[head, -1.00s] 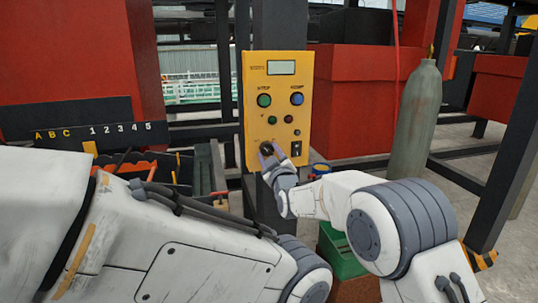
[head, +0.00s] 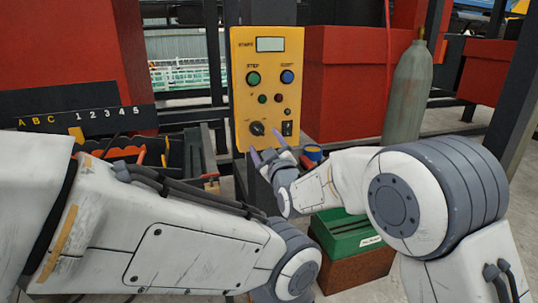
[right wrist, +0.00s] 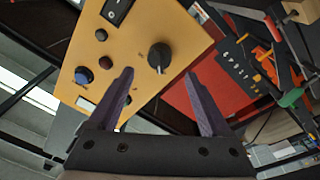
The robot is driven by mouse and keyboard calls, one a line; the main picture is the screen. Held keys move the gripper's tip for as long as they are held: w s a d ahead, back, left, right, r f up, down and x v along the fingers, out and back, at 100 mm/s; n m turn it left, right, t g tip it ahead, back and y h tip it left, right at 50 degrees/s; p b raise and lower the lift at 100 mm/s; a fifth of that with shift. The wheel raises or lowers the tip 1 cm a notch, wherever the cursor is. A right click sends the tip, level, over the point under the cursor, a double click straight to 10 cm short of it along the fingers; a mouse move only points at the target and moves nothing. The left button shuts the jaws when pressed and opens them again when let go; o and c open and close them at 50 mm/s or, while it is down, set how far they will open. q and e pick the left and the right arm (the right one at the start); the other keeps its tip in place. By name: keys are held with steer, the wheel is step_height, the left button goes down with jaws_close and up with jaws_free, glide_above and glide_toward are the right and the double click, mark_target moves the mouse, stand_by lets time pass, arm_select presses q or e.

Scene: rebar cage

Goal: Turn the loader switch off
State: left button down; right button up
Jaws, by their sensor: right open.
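The yellow control panel (head: 267,88) stands upright on a dark post in the head view. It has a display, a green and a blue button, and two small buttons. Low on it are a black rotary knob (head: 257,128) and a black rocker switch (head: 287,128). Their labels are too small to read. My right gripper (head: 267,149) is open and empty just below the knob. In the right wrist view the knob (right wrist: 159,56) shows beyond and between the spread fingertips, apart from them; the rocker (right wrist: 116,10) is at the top edge. My left gripper is out of view.
A grey gas cylinder (head: 409,95) stands right of the panel. A green crate (head: 345,235) is below my right arm. A tool rack marked A B C and 1 to 5 (head: 75,116) is at the left. Red cabinets (head: 345,85) stand behind.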

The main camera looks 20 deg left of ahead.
steer(key=shift+b+v, duration=0.3)
steer(key=shift+v, duration=1.65)
